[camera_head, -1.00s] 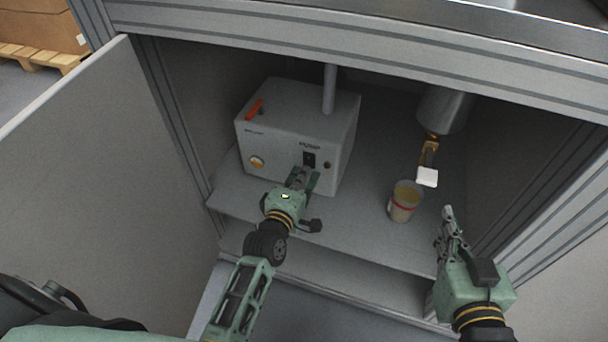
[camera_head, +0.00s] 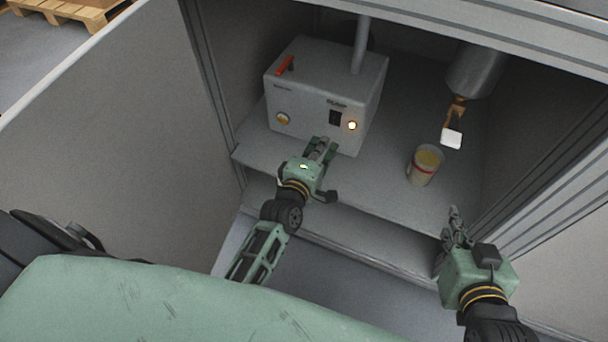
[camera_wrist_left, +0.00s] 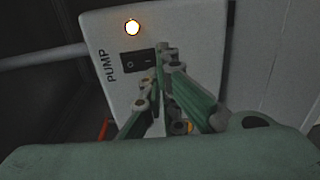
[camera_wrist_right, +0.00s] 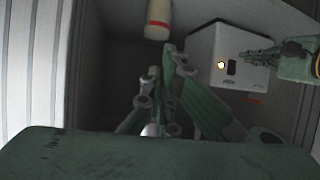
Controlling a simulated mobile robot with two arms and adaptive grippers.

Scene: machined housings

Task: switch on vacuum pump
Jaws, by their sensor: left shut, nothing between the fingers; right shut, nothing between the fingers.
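The vacuum pump (camera_head: 322,92) is a light grey box with a red handle on top, standing on the cabinet floor. Its front has a black rocker switch (camera_head: 335,118), a lit yellow-white lamp (camera_head: 352,125) and a round gauge (camera_head: 283,119). In the left wrist view the switch (camera_wrist_left: 138,60) sits beside the word PUMP, with the lamp (camera_wrist_left: 132,27) glowing. My left gripper (camera_head: 326,143) is shut and empty, just in front of and below the switch, apparently clear of it. My right gripper (camera_head: 455,215) is shut and empty at the cabinet's right front. The pump also shows in the right wrist view (camera_wrist_right: 208,50).
A cup with a red band (camera_head: 424,166) stands on the cabinet floor right of the pump. Above it hang a metal cylinder (camera_head: 474,72) and a brass valve with a white handle (camera_head: 452,138). An open door panel (camera_head: 110,130) is at left.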

